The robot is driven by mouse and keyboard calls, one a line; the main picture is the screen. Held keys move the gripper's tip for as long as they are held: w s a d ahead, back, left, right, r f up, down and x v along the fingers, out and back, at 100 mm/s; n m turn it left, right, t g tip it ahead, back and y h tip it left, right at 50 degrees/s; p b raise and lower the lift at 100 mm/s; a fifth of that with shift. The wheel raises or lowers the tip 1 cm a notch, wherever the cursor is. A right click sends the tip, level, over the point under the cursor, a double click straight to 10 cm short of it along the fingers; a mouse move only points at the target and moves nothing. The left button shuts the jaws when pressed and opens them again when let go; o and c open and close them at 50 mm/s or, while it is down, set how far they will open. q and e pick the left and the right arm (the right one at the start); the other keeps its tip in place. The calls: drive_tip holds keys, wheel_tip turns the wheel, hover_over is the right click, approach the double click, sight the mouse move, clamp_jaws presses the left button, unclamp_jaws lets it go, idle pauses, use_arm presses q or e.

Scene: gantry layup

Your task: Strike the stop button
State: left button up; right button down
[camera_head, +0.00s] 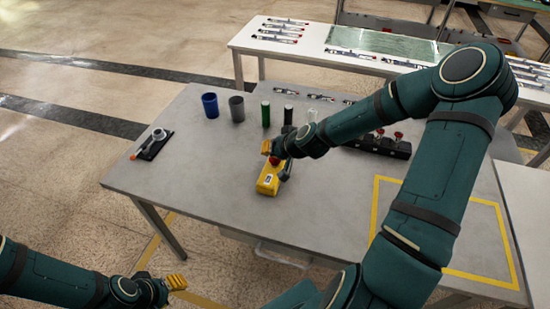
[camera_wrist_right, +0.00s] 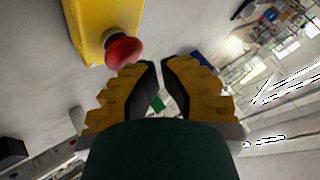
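The stop button is a red mushroom cap (camera_wrist_right: 123,52) on a yellow box (camera_head: 268,180) standing on the grey table. In the head view the red cap (camera_head: 275,160) shows at the box's far end, just beside my right gripper (camera_head: 270,149). In the right wrist view the cap lies just beyond the left fingertip of my right gripper (camera_wrist_right: 160,66); I cannot tell whether they touch. Its yellow ridged fingers are close together, with a narrow gap and nothing held. My left gripper (camera_head: 177,282) is low and left, off the table; its opening is unclear.
Blue (camera_head: 210,105) and grey cups (camera_head: 237,108) and green-and-black cylinders (camera_head: 265,114) stand behind the box. A black block with red knobs (camera_head: 378,144) is to the right. A tool on a dark pad (camera_head: 152,144) lies left. The table front is clear.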

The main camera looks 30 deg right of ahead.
sight(271, 158)
drive_tip(key=shift+f+b, duration=0.4)
drive_tip(key=shift+f, duration=0.05)
idle(0.4)
drive_tip(key=shift+r, duration=0.1)
drive_tip(key=shift+r+p, duration=0.7)
drive_tip(key=shift+r, duration=0.15)
drive_tip(key=shift+r+p, duration=1.85)
drive_tip(key=shift+r, duration=0.7)
drive_tip(key=shift+f, duration=0.1)
